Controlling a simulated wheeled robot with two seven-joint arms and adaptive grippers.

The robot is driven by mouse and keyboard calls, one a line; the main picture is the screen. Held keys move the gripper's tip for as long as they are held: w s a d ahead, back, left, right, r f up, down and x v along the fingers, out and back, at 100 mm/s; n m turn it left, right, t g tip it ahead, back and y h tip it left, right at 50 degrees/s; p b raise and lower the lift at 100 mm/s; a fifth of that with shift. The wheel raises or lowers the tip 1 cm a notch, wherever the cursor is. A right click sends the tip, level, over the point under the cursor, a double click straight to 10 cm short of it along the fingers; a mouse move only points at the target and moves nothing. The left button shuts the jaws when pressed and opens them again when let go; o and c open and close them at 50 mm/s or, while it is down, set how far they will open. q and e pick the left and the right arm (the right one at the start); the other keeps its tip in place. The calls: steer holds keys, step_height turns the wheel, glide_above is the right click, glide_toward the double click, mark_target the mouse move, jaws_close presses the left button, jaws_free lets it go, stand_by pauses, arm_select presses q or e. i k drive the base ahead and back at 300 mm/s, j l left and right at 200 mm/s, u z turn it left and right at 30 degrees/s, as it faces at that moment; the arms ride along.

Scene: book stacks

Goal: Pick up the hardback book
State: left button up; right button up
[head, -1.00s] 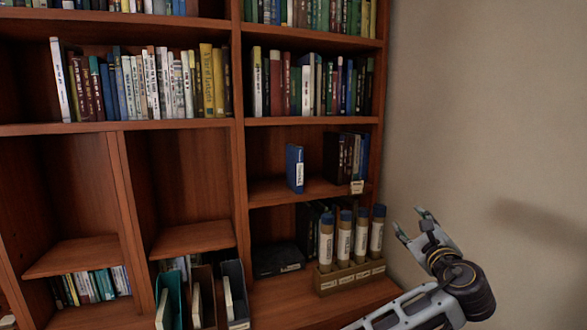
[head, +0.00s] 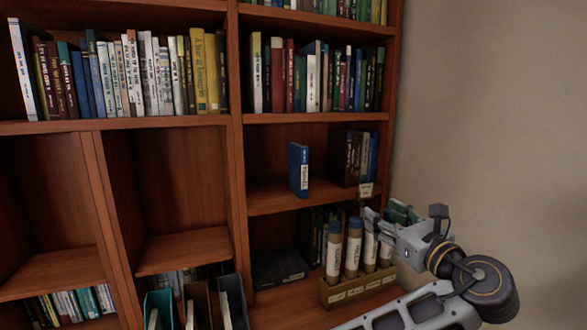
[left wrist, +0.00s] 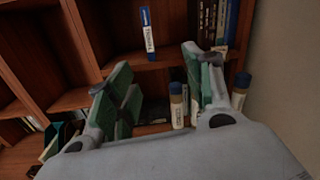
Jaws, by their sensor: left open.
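The hardback book is likely the blue book (head: 298,170) with a white spine label, standing upright and alone on the middle right shelf (head: 275,205). The blue book also shows upright at the top middle of the left wrist view (left wrist: 147,33). My left gripper (head: 386,213) is open and empty, to the right of the book and lower, in front of the right-hand tubes. In the left wrist view its green-padded fingers (left wrist: 163,88) are spread wide, with the book beyond and above them. My right gripper is not in view.
Dark books (head: 352,157) stand right of the blue book, with a gap between. Below, a rack (head: 350,290) holds several blue-capped tubes (head: 354,248), and a dark box (head: 278,268) lies left of it. Magazine files (head: 232,300) stand lower left. A wall (head: 480,120) bounds the right side.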

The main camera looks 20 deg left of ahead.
mark_target(298, 153)
steer(key=i+j, duration=0.25)
steer(key=j, duration=0.15)
steer(key=i+j, duration=0.5)
steer(key=j, duration=0.25)
